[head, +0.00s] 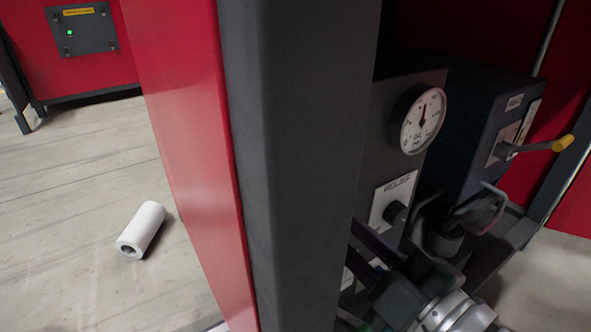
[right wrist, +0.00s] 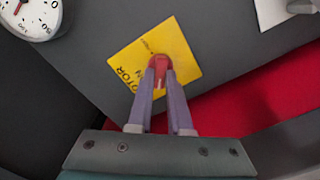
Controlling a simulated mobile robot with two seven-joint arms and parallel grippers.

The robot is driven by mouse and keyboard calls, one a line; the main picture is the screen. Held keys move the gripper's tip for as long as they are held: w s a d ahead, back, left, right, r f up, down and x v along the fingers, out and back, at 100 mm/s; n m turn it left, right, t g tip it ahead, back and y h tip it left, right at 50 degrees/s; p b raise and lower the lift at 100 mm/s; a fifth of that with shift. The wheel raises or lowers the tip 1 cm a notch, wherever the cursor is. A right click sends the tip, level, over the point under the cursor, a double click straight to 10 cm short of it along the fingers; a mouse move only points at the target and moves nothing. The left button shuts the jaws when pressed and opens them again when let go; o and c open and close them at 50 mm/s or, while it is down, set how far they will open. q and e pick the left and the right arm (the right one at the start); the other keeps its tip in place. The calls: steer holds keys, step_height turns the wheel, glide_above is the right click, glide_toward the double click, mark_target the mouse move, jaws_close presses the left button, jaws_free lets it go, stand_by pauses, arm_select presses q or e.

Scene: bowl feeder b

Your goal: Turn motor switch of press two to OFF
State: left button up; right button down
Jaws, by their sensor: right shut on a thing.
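The motor switch is a red knob (right wrist: 159,70) on a yellow plate (right wrist: 184,58) with partly hidden black lettering, in the right wrist view. The plate sits tilted in the picture on a dark grey panel. My right gripper (right wrist: 160,72) is shut on the red knob, its two fingertips on either side of it. In the head view my right gripper (head: 353,240) reaches left behind the dark post, and the knob is hidden there. My left gripper is not in view.
A dark grey post (head: 292,160) with a red side stands in front. A round gauge (head: 423,120), a plate with a black knob (head: 394,212) and a box with a yellow-tipped lever (head: 562,143) are at right. A white roll (head: 141,230) lies on the floor.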

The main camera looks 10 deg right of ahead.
steer(key=shift+f+n, duration=0.15)
steer(key=shift+n, duration=3.45)
steer(key=c, duration=0.8)
jaws_free()
steer(key=shift+c, duration=0.2)
steer(key=shift+s, duration=0.1)
